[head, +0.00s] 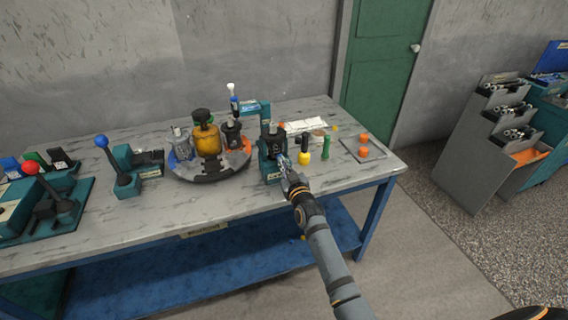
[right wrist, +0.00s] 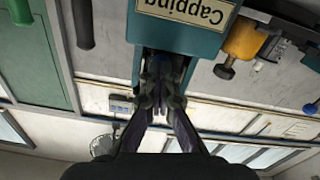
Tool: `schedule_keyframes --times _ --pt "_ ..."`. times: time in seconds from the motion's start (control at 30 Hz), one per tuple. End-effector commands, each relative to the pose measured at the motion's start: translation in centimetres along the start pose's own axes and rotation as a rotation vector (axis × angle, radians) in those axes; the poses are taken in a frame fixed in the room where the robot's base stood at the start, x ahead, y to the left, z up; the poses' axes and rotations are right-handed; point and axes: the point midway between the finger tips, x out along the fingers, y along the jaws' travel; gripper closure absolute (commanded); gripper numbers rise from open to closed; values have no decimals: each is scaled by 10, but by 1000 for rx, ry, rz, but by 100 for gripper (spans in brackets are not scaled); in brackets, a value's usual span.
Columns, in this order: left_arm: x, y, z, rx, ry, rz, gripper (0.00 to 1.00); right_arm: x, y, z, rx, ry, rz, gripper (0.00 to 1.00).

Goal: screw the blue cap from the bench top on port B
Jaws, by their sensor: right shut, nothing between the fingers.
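My right gripper (head: 284,161) is shut and empty, at the front of the teal capping stand (head: 268,172). A dark unit sits in this stand. In the right wrist view, the shut fingers (right wrist: 160,82) point at the stand, whose label reads "Capping" upside down (right wrist: 186,10). A small bluish patch shows by the fingertips there; I cannot tell whether it is the blue cap. I cannot make out port B; the fingers and stand cover that area. My left gripper is not in view.
A round turntable (head: 208,174) with an orange-yellow unit (head: 206,139) stands left of the capping stand. A yellow-and-black tool (head: 303,156), a green cylinder (head: 326,147) and a tray with orange balls (head: 363,146) lie to the right. The front bench top is clear.

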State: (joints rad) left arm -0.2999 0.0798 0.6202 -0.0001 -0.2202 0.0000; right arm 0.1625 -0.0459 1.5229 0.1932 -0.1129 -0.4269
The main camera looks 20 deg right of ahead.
Motion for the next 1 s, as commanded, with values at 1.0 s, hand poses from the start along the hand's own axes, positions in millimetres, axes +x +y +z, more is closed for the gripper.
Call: schedule_keyframes --times 1.0 --pt "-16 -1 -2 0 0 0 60 2 1 -4 352 9 4 68"
